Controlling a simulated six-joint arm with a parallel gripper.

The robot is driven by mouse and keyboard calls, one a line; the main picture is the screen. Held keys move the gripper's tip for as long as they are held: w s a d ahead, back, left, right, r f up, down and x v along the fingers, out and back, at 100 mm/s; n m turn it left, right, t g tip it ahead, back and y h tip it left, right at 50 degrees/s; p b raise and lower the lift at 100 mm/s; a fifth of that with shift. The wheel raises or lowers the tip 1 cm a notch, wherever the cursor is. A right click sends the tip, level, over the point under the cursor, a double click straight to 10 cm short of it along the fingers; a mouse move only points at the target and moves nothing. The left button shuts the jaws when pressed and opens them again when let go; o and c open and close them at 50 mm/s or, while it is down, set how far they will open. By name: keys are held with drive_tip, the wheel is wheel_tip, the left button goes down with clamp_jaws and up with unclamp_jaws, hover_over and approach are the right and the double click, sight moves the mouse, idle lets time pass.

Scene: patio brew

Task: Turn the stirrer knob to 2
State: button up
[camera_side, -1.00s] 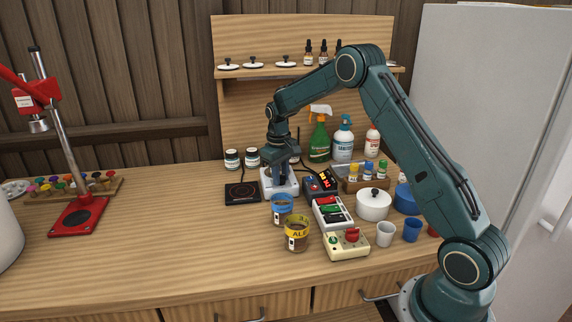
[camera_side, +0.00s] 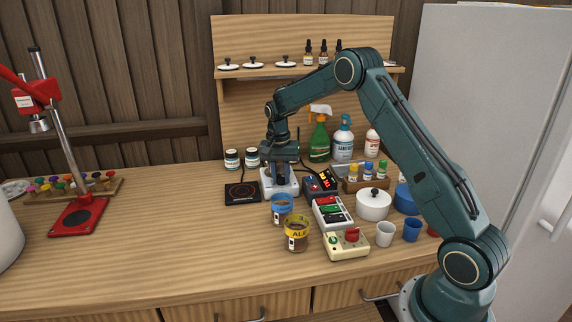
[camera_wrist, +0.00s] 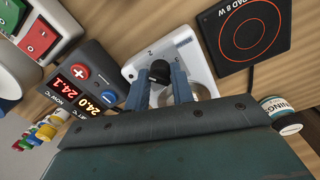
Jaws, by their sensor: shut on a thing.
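The stirrer (camera_side: 287,190) is a white box at the middle back of the bench; its pale top (camera_wrist: 203,75) also shows in the wrist view. Its black knob (camera_wrist: 160,68) stands on that top. My gripper (camera_side: 280,183) is over the stirrer, pointing down. In the wrist view its two blue-grey fingers (camera_wrist: 160,78) are either side of the knob and shut on it. Small marks are printed on the top near the knob, too small to read surely. In the side view the knob is hidden by my fingers.
A black hot pad (camera_side: 241,193) lies left of the stirrer. A dark controller with a lit display (camera_side: 320,183) stands close on its right.

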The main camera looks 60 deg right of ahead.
drive_tip(key=shift+a+m, duration=0.1)
drive_tip(key=shift+m, duration=1.3)
drive_tip(key=o, duration=1)
drive_tip(key=r, duration=1.3)
drive_tip(key=shift+w+r, duration=0.35)
drive_tip(key=shift+r, duration=0.05)
